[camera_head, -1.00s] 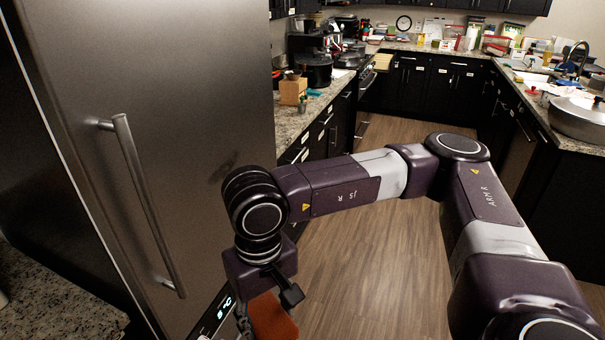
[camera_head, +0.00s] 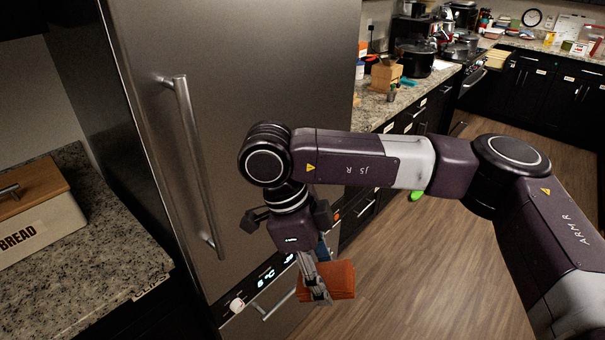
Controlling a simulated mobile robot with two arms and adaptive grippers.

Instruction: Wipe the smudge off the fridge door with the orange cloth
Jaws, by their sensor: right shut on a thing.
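The steel fridge door (camera_head: 262,65) with its long vertical handle (camera_head: 192,160) fills the left middle of the view. My right gripper (camera_head: 318,290) points down in front of the fridge and is shut on the orange cloth (camera_head: 338,279). The cloth hangs folded beside the fingers, close to the fridge's lower right edge; I cannot tell whether it touches. I do not see the smudge now; my arm covers part of the door. My left gripper is not in view.
A bread box (camera_head: 40,232) stands on the granite counter (camera_head: 105,265) at the left. A lit display (camera_head: 266,277) and a lower handle sit below the door. A wooden block (camera_head: 385,75) and pots stand on the back counter.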

